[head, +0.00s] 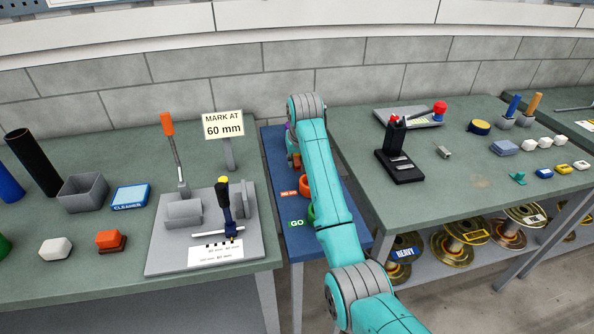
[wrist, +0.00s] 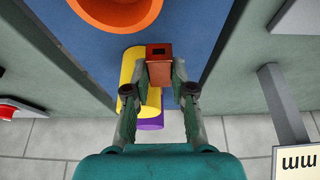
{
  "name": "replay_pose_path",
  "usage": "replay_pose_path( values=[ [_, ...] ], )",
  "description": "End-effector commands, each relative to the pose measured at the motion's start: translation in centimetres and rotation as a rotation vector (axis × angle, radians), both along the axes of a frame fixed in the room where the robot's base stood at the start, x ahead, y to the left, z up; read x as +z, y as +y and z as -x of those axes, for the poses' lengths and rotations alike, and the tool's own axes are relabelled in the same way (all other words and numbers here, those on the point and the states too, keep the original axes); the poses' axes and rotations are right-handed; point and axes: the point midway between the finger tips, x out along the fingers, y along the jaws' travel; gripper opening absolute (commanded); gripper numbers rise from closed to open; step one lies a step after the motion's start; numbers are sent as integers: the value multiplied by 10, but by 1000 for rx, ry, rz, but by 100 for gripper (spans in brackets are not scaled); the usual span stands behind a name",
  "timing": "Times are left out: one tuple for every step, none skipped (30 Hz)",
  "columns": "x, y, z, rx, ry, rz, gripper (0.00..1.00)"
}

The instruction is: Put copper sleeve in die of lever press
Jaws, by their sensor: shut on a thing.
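In the wrist view my gripper (wrist: 162,74) is shut on the copper sleeve (wrist: 159,50), a small orange-brown square block with a dark square hole in its end. It is above the blue bench top; whether the sleeve touches the bench is unclear. In the head view my arm hides most of the gripper. The press is well right of my gripper.
A yellow cylinder (wrist: 131,72) and a purple cylinder (wrist: 151,124) lie close beside my gripper. The blue bench (head: 270,160) sits between two green tables. A grey fixture (head: 175,245) is at left; a grey clip (head: 443,151) lies near the press.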

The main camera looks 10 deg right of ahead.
Motion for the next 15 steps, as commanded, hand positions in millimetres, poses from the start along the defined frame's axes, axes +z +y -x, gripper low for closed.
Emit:
replay_pose_path(
  values=[
    [-3, 0, 0, 0, 0, 0, 0],
    [-4, 0, 0, 0, 0, 0, 0],
    [-6, 0, 0, 0, 0, 0, 0],
    [-8, 0, 0, 0, 0, 0, 0],
    [-10, 0, 0, 0, 1, 0, 0],
    [-13, 0, 0, 0, 1, 0, 0],
    [-16, 0, 0, 0, 2, 0, 0],
    [-21, 0, 0, 0, 2, 0, 0],
    [-26, 0, 0, 0, 2, 0, 0],
    [-31, 0, 1, 0, 3, 0, 0],
    [-35, 0, 1, 0, 4, 0, 0],
    [-40, 0, 0, 0, 2, 0, 0],
    [-42, 0, 0, 0, 1, 0, 0],
    [-43, 0, 0, 0, 0, 0, 0],
    [-44, 0, 0, 0, -1, 0, 0]
  ],
)
